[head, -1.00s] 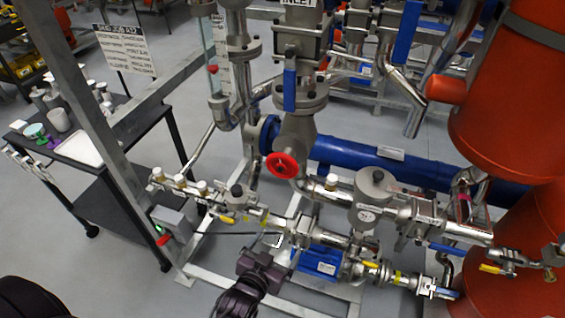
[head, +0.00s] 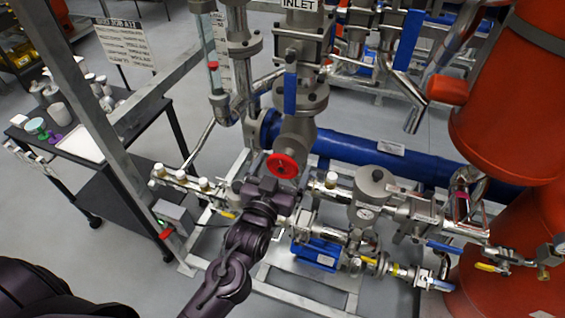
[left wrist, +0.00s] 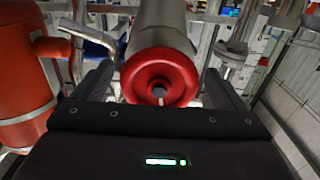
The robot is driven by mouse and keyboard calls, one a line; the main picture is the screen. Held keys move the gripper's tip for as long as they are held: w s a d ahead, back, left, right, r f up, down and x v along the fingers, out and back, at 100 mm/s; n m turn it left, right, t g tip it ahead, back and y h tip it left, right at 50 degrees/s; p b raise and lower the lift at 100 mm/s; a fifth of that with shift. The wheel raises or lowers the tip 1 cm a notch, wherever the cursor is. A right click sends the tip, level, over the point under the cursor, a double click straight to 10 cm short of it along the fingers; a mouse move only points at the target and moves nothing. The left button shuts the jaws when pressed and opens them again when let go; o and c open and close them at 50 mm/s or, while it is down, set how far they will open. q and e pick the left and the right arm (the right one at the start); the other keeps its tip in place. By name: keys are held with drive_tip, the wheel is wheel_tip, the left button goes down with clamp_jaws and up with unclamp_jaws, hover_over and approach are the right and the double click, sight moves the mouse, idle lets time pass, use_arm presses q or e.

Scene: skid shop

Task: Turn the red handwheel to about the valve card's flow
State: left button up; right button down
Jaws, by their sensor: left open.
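The red handwheel (head: 282,165) sits on the end of a grey valve body in the middle of the head view. In the left wrist view the handwheel (left wrist: 160,78) faces the camera, between the two fingers. My left gripper (head: 277,182) is just in front of and below the wheel. Its dark fingers are spread open, one on each side of the wheel in the left wrist view (left wrist: 155,85). I cannot tell whether they touch the rim. My right gripper is not in view.
Steel pipes with small gauges and yellow and blue lever handles surround the valve. A sight tube (head: 213,65) stands at upper left. A white sign (head: 125,42) hangs behind the frame post. A black cart (head: 97,160) stands left, and orange tanks (head: 510,110) stand right.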

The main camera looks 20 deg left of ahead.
use_arm(q)
drive_tip(key=shift+w, duration=0.2)
drive_tip(key=c, duration=0.9)
drive_tip(key=shift+n, duration=0.3)
drive_tip(key=shift+c, duration=0.3)
drive_tip(key=shift+n+p, duration=0.35)
drive_tip(key=shift+n, duration=0.25)
drive_tip(key=o, duration=1)
drive_tip(key=shift+c, duration=0.2)
